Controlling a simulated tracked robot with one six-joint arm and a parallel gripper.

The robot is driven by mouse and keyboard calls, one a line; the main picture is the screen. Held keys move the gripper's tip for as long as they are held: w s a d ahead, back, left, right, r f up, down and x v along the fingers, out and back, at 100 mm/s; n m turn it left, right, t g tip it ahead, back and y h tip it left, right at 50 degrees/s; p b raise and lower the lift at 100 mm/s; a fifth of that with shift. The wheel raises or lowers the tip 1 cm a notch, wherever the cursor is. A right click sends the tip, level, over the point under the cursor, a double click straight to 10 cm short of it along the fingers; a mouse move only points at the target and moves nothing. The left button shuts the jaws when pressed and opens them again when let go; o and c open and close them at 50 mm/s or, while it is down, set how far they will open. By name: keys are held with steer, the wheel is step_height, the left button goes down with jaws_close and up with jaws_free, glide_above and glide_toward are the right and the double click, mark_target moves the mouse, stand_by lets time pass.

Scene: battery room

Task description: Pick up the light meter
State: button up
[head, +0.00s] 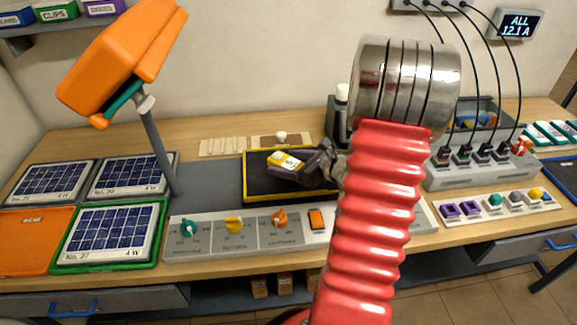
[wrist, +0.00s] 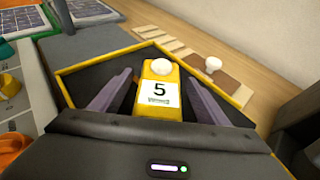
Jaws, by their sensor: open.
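The light meter is a small yellow block (wrist: 157,94) with a white dome and a white label reading 5. It lies on a black tray with a yellow rim (head: 246,178), and in the head view the meter (head: 283,162) shows at the tray's middle. My gripper (wrist: 159,79) is open, with one dark finger on each side of the meter and gaps visible between. In the head view my gripper (head: 312,166) comes in from the right, and my red arm hides the tray's right part.
A control panel with knobs (head: 233,224) stands in front of the tray. Solar panels (head: 109,233) lie at left, below an orange lamp (head: 120,62). Wooden strips (head: 222,147) and a board with a white knob (head: 281,136) lie behind. A cabled charger (head: 470,172) stands at right.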

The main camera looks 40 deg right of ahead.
mark_target(287, 161)
stand_by(0.3)
steer(key=c, duration=1.3)
steer(key=shift+r, duration=0.1)
step_height(287, 161, up, 10)
steer(key=shift+f, duration=0.1)
stand_by(0.6)
